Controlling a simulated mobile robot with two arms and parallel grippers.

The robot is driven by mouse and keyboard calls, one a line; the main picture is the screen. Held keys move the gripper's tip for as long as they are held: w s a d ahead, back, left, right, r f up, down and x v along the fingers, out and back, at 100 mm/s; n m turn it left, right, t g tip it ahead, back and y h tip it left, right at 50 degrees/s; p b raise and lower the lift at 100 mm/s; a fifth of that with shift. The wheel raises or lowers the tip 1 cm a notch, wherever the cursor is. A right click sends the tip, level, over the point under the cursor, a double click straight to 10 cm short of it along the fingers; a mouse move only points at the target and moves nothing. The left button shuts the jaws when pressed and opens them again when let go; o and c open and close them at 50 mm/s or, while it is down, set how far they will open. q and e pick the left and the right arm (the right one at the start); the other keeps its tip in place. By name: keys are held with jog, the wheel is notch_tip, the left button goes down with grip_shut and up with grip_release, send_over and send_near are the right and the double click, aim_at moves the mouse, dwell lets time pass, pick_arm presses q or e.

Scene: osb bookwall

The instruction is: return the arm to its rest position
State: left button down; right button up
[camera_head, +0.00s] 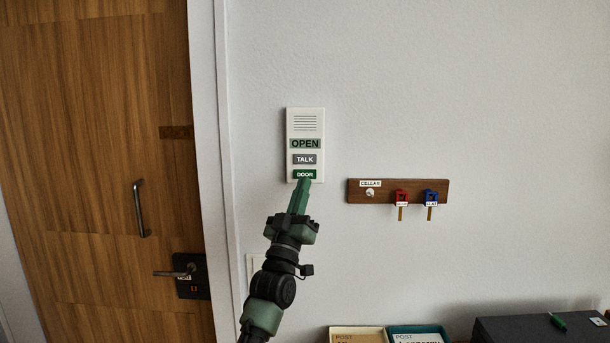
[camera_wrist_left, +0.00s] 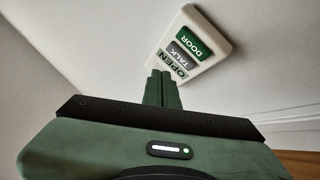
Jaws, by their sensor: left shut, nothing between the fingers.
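My left gripper (camera_head: 304,184) is shut and empty, with its fingertips just below the green DOOR button (camera_head: 305,174) of a white intercom panel (camera_head: 305,122) on the wall. The head view does not show clearly whether the tips touch the panel. The panel also has a grey TALK button (camera_head: 304,159) and a green OPEN label. In the left wrist view the closed fingers (camera_wrist_left: 163,78) point toward the panel (camera_wrist_left: 212,38), which appears tilted. My right gripper is not in view.
A wooden door (camera_head: 95,120) with a handle stands at the left. A wooden key rack (camera_head: 362,196) with red and blue keys hangs right of the panel. Post trays (camera_head: 358,330) and a dark box (camera_head: 520,328) are at the bottom right. The wall above the rack is clear.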

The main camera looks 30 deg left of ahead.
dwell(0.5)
